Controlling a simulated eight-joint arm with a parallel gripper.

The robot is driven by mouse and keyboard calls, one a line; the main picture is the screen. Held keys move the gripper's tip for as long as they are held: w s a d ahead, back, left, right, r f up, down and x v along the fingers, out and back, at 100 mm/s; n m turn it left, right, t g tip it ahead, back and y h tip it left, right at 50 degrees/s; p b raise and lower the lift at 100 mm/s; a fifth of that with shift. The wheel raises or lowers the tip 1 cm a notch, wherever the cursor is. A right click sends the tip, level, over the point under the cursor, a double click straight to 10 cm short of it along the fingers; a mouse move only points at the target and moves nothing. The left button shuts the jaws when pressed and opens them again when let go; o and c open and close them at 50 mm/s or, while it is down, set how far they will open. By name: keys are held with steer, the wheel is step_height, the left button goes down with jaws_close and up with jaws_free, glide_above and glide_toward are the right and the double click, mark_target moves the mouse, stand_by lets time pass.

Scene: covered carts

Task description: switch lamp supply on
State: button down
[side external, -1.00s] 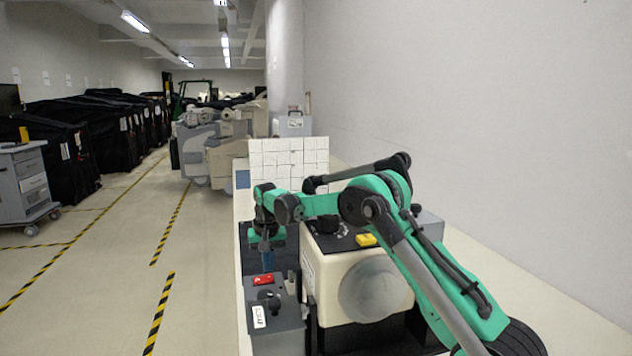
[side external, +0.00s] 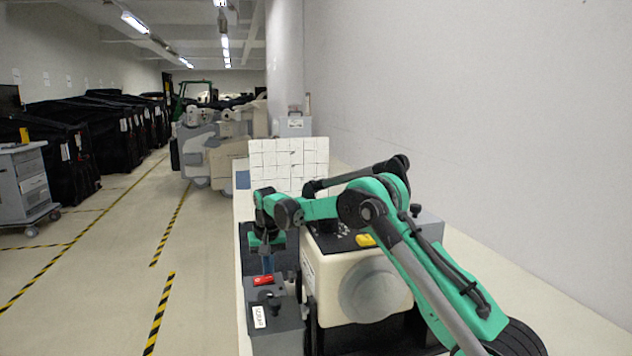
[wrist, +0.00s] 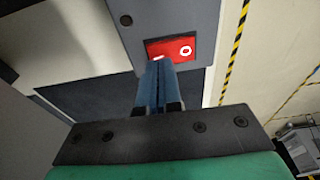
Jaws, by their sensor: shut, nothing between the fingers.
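The lamp supply is a grey box (side external: 277,332) at the front left of the bench, with a white label and a black knob (side external: 274,302) on top. Its red rocker switch (side external: 263,281) sits at the box's far end. In the wrist view the switch (wrist: 172,47) shows a white ring at its right end and a partly covered white mark at its left end. My gripper (side external: 268,268) points down with its blue fingers shut and empty. In the wrist view the fingertips (wrist: 157,66) are at the switch's left end, near that mark; I cannot tell whether they touch it.
A cream housing (side external: 340,285) with a black top and yellow piece (side external: 366,240) stands close right of the grey box. A white tiled panel (side external: 285,160) stands behind. The floor left of the bench is clear, with striped tape. Covered carts (side external: 75,140) stand farther off.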

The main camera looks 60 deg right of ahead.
mark_target(269, 277)
steer(key=shift+f, duration=1.85)
stand_by(0.3)
steer(key=shift+r, duration=3.5)
